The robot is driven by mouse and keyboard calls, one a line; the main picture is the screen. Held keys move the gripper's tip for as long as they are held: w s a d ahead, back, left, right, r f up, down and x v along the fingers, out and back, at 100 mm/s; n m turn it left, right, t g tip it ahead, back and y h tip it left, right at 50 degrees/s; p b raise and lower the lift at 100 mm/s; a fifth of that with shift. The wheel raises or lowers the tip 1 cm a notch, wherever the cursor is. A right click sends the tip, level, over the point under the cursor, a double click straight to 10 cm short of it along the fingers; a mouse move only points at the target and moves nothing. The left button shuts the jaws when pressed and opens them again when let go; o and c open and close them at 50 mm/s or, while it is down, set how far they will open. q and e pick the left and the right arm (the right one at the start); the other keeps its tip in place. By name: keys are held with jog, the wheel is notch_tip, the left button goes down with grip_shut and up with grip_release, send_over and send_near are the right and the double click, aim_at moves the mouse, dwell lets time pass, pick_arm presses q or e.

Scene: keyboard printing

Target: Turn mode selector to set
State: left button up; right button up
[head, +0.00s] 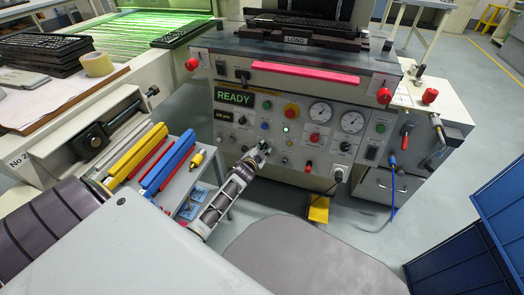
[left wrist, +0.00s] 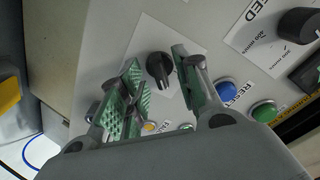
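A black rotary knob (left wrist: 160,68) on a white label plate shows in the left wrist view, and I take it to be the mode selector. Its label is too hidden to read. My left gripper (left wrist: 163,92) is open, with one green-padded finger on each side of the knob's front. Whether a finger touches it I cannot tell. In the head view my left gripper (head: 261,150) is at the lower left of the grey control panel (head: 275,172), and the knob is not clear there. My right gripper is not in view.
Beside the knob are a blue button (left wrist: 226,91) and a green button (left wrist: 264,110). A larger black speed knob (left wrist: 298,25) is farther right. The panel also has a lit READY display (head: 234,97), two gauges (head: 336,118) and a red emergency button (head: 291,111).

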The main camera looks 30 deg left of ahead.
pick_arm(q)
grip_shut()
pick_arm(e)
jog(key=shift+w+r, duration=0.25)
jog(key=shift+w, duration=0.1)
